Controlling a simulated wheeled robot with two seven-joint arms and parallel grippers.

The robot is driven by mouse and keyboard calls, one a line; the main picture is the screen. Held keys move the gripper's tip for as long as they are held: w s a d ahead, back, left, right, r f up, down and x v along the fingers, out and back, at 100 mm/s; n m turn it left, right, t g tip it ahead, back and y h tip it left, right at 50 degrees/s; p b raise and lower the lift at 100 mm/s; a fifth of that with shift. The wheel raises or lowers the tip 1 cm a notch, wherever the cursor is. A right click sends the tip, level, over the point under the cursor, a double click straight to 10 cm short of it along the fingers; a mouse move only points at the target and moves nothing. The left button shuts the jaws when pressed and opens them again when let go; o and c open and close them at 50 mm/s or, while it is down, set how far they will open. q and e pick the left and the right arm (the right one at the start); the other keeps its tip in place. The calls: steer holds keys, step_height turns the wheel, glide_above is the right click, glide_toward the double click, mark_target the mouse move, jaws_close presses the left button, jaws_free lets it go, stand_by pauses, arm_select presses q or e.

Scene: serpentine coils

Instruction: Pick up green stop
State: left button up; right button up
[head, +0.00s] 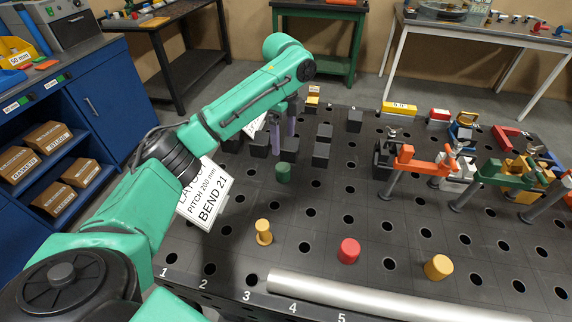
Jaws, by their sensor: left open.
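The green stop (284,173) is a short dark green cylinder standing upright on the dark perforated table (330,215). My left arm reaches in from the left, and its left gripper (283,143) points down with its two lavender fingers apart. The fingers are just behind and above the green stop in the picture, among black blocks. Nothing shows between them, and their tips are partly hard to make out. The green stop appears apart from the gripper. My right gripper does not show.
Black blocks (321,155) stand behind the green stop. A yellow stop (264,232), a red stop (349,250) and another yellow one (438,267) stand nearer. A long metal tube (380,300) lies along the front edge. Clamps (422,163) crowd the right side.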

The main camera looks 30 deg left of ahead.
mark_target(283, 167)
arm_select(q)
steer(key=f, duration=0.1)
steer(key=s+f, duration=0.1)
steer(key=f+p, duration=0.1)
steer(key=shift+s+d+f, duration=0.1)
steer(key=shift+s+f, duration=0.15)
steer(key=shift+f, duration=0.15)
steer(key=f+p, duration=0.2)
steer(key=f, duration=0.5)
steer(key=shift+w+f, duration=0.2)
steer(key=shift+f, duration=0.4)
jaws_close()
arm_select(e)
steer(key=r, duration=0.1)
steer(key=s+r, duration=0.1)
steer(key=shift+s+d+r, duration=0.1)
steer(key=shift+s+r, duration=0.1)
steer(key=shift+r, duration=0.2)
